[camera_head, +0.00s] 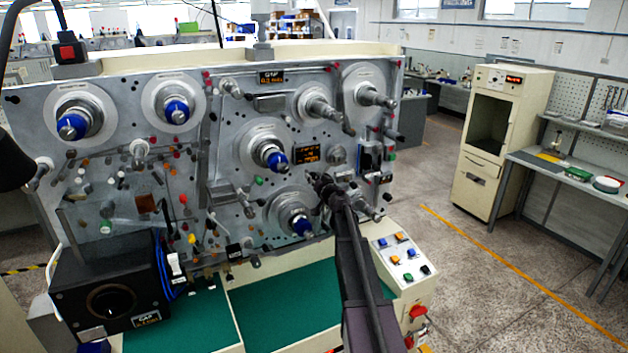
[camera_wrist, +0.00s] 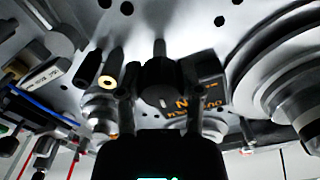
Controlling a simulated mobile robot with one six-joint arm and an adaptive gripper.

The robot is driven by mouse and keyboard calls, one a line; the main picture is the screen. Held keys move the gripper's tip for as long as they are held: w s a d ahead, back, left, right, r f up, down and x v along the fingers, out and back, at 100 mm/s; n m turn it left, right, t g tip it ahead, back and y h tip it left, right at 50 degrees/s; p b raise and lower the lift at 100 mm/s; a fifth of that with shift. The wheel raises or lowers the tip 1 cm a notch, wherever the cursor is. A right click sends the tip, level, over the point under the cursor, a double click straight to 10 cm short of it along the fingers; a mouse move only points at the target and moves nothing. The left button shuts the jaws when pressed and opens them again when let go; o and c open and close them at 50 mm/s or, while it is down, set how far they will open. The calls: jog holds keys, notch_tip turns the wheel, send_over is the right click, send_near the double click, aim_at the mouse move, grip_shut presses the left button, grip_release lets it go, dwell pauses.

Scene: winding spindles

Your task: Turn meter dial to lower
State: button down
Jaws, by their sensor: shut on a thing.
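The dial is a black knob (camera_wrist: 163,82) with a short light mark on its face, in the middle of the wrist view. It sits on the grey machine panel (camera_wrist: 222,12). My gripper (camera_wrist: 160,92) has one finger on each side of the knob and is closed on it. In the head view my gripper (camera_head: 322,184) reaches the panel just below a small orange-lettered display (camera_head: 308,154), and the knob is hidden there. Part of a display (camera_wrist: 200,100) with orange letters shows right of the knob in the wrist view. I cannot read the dial's setting.
Spindles with blue hubs (camera_head: 73,125) and grey rods (camera_head: 375,95) jut from the panel around my gripper. A black box with a round dial (camera_head: 110,300) stands lower left. A button console (camera_head: 402,258) is at the lower right. The floor (camera_head: 490,270) to the right is clear.

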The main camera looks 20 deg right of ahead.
jog(key=m, duration=0.6)
jog(key=shift+r, duration=0.1)
jog(key=m, duration=1.1)
jog(key=shift+r, duration=0.15)
jog(key=m, duration=0.5)
dwell(0.3)
jog(key=shift+c, duration=1.3)
grip_release()
